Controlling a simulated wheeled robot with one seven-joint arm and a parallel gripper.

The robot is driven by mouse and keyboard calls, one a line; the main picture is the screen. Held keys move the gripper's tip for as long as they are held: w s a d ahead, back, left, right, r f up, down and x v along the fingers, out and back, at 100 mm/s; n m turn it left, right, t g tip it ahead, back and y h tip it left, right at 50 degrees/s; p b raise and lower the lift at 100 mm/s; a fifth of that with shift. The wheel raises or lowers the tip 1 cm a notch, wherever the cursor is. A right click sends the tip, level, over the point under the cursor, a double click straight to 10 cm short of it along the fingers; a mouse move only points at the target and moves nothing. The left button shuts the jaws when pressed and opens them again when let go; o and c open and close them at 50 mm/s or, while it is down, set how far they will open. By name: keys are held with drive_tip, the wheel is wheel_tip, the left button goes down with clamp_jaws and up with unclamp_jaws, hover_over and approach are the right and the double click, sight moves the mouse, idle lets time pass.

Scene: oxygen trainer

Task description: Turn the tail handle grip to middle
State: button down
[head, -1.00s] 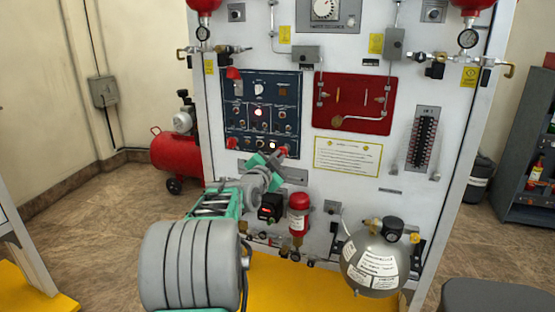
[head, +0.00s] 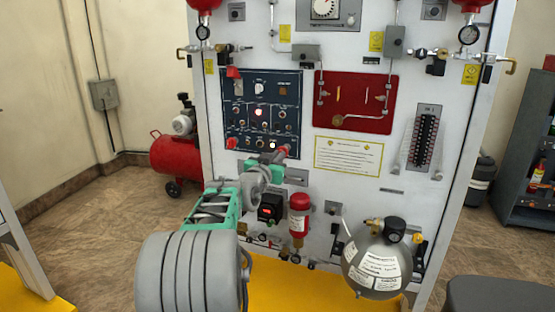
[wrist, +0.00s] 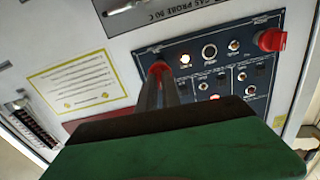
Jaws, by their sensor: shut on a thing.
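A red handle grip (head: 284,149) sits at the lower right corner of the blue control panel (head: 290,92); I take it as the tail handle grip. My gripper (head: 279,155) is at it, mostly seen from behind. In the wrist view my two fingers (wrist: 163,82) reach to the panel edge and are shut on the red grip (wrist: 157,68), of which only a small part shows. The fingers hide the rest, so its exact angle cannot be told.
Another red knob (head: 232,143) is at the panel's lower left; it also shows in the wrist view (wrist: 270,40). A black box (head: 270,207), a red cylinder (head: 299,215) and a grey sphere tank (head: 377,262) are below. A red plate (head: 352,103) is to the right.

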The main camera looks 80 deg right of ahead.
drive_tip(key=shift+n, duration=0.5)
drive_tip(key=c, duration=1.5)
unclamp_jaws()
drive_tip(key=a, duration=0.7)
drive_tip(key=shift+w+a, duration=0.4)
